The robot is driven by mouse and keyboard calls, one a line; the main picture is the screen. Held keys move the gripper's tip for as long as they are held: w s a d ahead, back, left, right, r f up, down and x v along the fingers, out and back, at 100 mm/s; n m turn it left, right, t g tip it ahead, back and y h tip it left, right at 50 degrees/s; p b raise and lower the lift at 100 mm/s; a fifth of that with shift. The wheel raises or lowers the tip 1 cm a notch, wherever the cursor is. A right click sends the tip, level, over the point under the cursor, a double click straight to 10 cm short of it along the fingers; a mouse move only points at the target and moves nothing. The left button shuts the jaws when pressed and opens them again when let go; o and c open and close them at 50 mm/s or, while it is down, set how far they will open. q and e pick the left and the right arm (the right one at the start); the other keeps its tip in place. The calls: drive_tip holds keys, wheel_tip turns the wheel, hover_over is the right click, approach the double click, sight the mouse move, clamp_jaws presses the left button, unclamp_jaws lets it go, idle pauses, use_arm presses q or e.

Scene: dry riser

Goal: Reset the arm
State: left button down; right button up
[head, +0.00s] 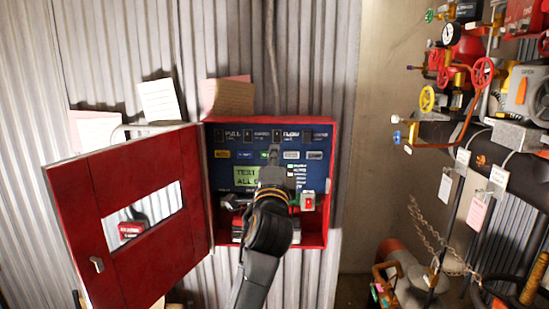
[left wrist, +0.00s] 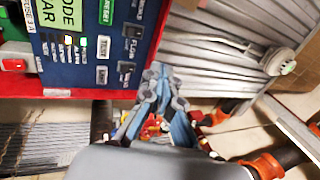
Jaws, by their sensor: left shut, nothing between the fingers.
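A red control box (head: 332,150) is fixed to the corrugated wall, its red door (head: 85,215) swung open to the left. Inside is a blue panel (head: 222,175) with a row of switches, small labelled buttons and a green screen (head: 246,174), partly hidden by my arm. My left gripper (head: 273,152) is shut and empty in front of the panel; I cannot tell whether it touches it. My right gripper is not in view.
Pipes with red and yellow valve wheels (head: 427,98), a gauge (head: 451,33) and hanging tags crowd the right side. A chain (head: 430,240) hangs low there. Paper notes (head: 160,99) are on the wall above the box. A bare wall strip (head: 375,130) separates box and pipes.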

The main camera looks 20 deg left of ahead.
use_arm(q)
drive_tip(key=w+d+f+g+h, duration=0.1)
drive_tip(key=w+f+g+h, duration=0.1)
drive_tip(key=f, duration=1.1)
drive_tip(key=w+d+f+g+h, duration=0.1)
drive_tip(key=w+f+g+h, duration=0.1)
drive_tip(key=f, duration=1.2)
drive_tip(key=s+d+f+n+g+h, duration=0.1)
drive_tip(key=s+f+n+g, duration=0.3)
drive_tip(key=f, duration=1.1)
drive_tip(key=s+f+m+g, duration=0.15)
drive_tip(key=s+f, duration=0.55)
drive_tip(key=f, duration=0.8)
drive_tip(key=s+a+f+n+g+h, duration=0.15)
drive_tip(key=s+f+n+g, duration=0.35)
drive_tip(key=s+f, duration=1.7)
drive_tip(key=s+a+f+n+g, duration=0.1)
drive_tip(key=s+f, duration=0.2)
drive_tip(key=s, duration=0.7)
drive_tip(key=s+a+f+n+g, duration=0.1)
drive_tip(key=s+f, duration=0.3)
drive_tip(key=s, duration=0.7)
drive_tip(key=s+a+f+n+g, duration=0.1)
drive_tip(key=s+f+n+g, duration=0.2)
drive_tip(key=s, duration=0.8)
drive_tip(key=shift+a+f, duration=0.25)
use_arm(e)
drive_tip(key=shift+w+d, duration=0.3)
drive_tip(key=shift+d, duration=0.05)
